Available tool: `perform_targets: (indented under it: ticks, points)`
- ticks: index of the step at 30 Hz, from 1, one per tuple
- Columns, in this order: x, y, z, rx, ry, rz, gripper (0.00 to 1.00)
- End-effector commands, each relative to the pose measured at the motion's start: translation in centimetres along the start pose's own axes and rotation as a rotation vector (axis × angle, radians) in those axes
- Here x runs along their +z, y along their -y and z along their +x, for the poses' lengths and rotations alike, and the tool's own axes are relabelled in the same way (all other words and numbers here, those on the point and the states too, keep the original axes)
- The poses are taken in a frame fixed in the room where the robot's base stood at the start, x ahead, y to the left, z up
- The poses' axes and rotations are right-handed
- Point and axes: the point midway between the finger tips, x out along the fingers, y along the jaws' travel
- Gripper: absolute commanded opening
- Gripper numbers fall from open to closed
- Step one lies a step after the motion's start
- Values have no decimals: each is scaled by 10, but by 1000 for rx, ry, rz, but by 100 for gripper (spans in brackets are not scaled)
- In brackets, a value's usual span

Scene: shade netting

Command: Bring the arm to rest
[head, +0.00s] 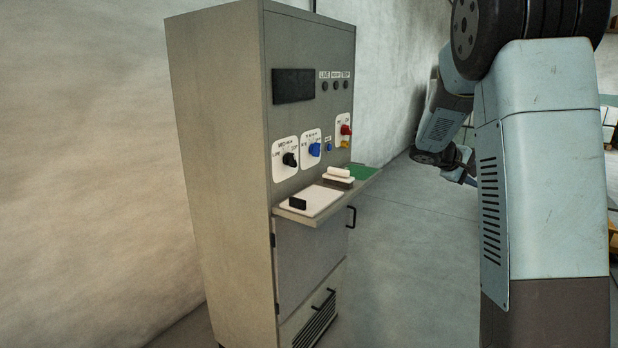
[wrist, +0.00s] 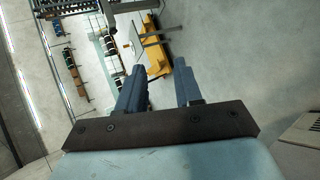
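My arm (head: 540,170) fills the right side of the head view, with its far links bent behind the upper link. My gripper (wrist: 157,80) shows in the wrist view with its two blue fingers apart and nothing between them. In the head view the gripper end is small and partly hidden behind my arm, to the right of the cabinet and apart from it.
A tall grey control cabinet (head: 220,180) stands left of centre. Its knobs sit above a protruding shelf (head: 345,192) holding small items. Open floor (head: 410,260) lies right of it. A yellow-orange object (wrist: 153,52) and shelving show in the wrist view.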

Motion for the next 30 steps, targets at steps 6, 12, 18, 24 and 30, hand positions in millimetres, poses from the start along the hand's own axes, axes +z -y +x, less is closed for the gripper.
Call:
perform_targets:
  ticks: [6, 12, 18, 24, 30]
  points:
    - [53, 11, -40, -173, -23, 133, 35]
    - [96, 28, -80, -324, -56, 236, 35]
    - [136, 47, -123, -467, -101, 329, 35]
    - [174, 71, -168, -602, -154, 412, 35]
    - [209, 97, -212, -725, -216, 484, 35]
